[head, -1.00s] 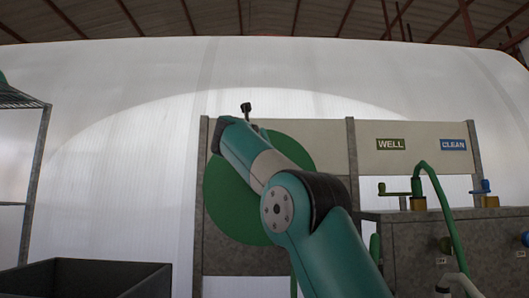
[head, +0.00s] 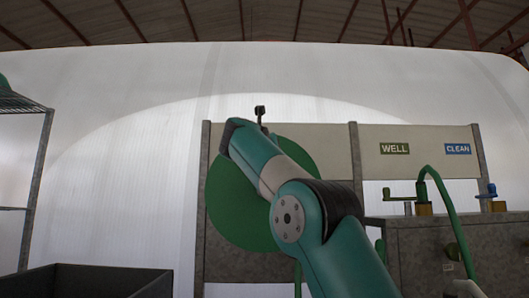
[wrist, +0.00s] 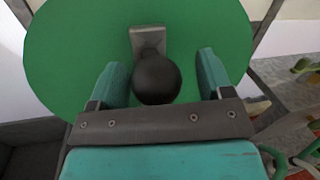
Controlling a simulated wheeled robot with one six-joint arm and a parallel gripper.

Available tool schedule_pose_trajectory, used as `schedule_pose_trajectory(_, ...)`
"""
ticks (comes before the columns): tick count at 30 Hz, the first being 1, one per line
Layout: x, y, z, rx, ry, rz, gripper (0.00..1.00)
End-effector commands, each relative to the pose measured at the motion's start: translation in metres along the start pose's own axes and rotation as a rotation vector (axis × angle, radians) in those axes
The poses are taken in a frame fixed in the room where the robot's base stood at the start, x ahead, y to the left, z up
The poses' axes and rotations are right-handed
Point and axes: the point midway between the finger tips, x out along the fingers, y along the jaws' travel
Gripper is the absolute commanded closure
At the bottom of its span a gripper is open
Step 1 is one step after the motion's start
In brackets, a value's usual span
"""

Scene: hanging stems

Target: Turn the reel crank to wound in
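The reel is a green disc (head: 229,205) on the panel in the head view, partly covered by my arm. In the wrist view the reel (wrist: 75,45) fills the upper part. Its crank shows there as a short grey arm (wrist: 147,38) with a round black knob (wrist: 157,80). My gripper (wrist: 161,65) is open, with the knob between its two teal fingers. The knob lies close to the left finger, and I cannot tell if they touch. A clear gap shows at the right finger. In the head view my arm hides the crank and the fingers.
A grey tank (head: 430,245) stands at right, with a green-handled tap (head: 422,195), a blue-handled tap (head: 491,198) and a green hose (head: 452,222). WELL (head: 394,148) and CLEAN (head: 457,149) signs hang above. A dark bin (head: 100,282) and a rack (head: 38,190) are at left.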

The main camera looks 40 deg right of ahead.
Motion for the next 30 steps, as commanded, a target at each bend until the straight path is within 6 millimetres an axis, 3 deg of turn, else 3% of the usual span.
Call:
schedule_pose_trajectory(11,-0.010,0.002,0.000,0.000,-0.003,0.005,0.27)
schedule_pose_trajectory(30,-0.153,0.001,0.000,-0.001,-0.001,0.007,0.27)
